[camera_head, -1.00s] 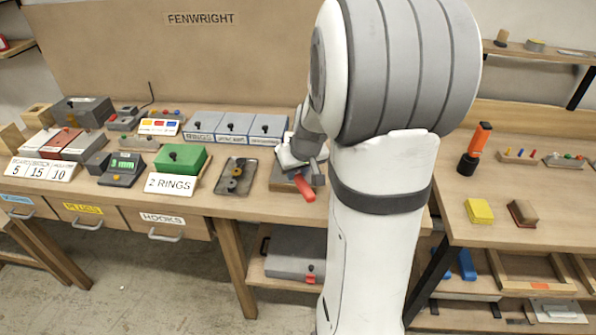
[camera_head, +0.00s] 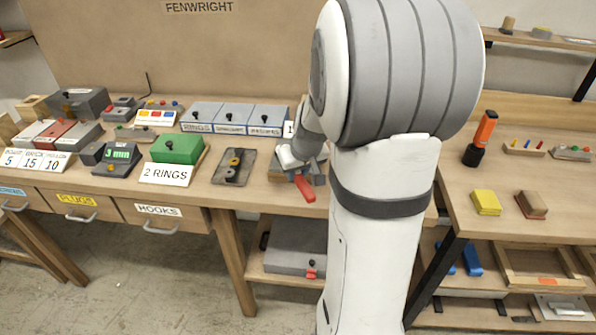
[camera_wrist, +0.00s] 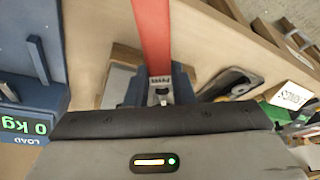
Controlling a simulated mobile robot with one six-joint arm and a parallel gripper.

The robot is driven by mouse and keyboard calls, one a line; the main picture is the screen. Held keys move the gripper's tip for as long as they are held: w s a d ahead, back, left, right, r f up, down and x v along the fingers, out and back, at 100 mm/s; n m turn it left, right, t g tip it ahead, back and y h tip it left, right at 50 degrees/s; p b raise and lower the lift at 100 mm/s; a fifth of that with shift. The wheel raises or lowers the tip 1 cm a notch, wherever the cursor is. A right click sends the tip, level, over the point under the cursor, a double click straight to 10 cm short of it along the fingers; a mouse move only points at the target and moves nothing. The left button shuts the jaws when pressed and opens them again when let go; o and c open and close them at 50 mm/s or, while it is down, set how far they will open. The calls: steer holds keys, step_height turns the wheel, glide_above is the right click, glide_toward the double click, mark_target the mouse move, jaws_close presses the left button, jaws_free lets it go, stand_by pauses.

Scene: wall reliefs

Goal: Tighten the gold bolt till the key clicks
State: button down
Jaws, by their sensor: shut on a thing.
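The key shows as a red handle (camera_head: 305,188) that sticks out toward the front of the bench from under my gripper (camera_head: 295,163). In the wrist view, the red handle (camera_wrist: 153,38) runs up from a metal-and-dark head with small print at the middle. My gripper is shut on the key, low over a dark block at the bench's right end. Its fingertips are mostly hidden behind its own dark body in the wrist view. I cannot make out the gold bolt in either view.
A blue device with a green load display (camera_wrist: 25,125) reading 0 kg stands beside my gripper in the wrist view. A dark tray with rings (camera_head: 234,166) and a green box (camera_head: 178,148) lie to the left. My arm hides the bench's right end.

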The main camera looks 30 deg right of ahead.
steer(key=shift+w+a+m+h+p, duration=0.2)
steer(key=shift+a+m+h+p, duration=0.3)
steer(key=shift+a+m+p, duration=0.85)
stand_by(2.1)
steer(key=shift+w+a+r+m+b, duration=0.1)
steer(key=shift+w+m+b, duration=0.1)
steer(key=shift+m+b, duration=0.25)
stand_by(1.2)
steer(key=shift+w+a+m+g+h+b, duration=0.35)
steer(key=shift+a+m+b, duration=0.3)
steer(key=shift+b, duration=1.05)
stand_by(1.2)
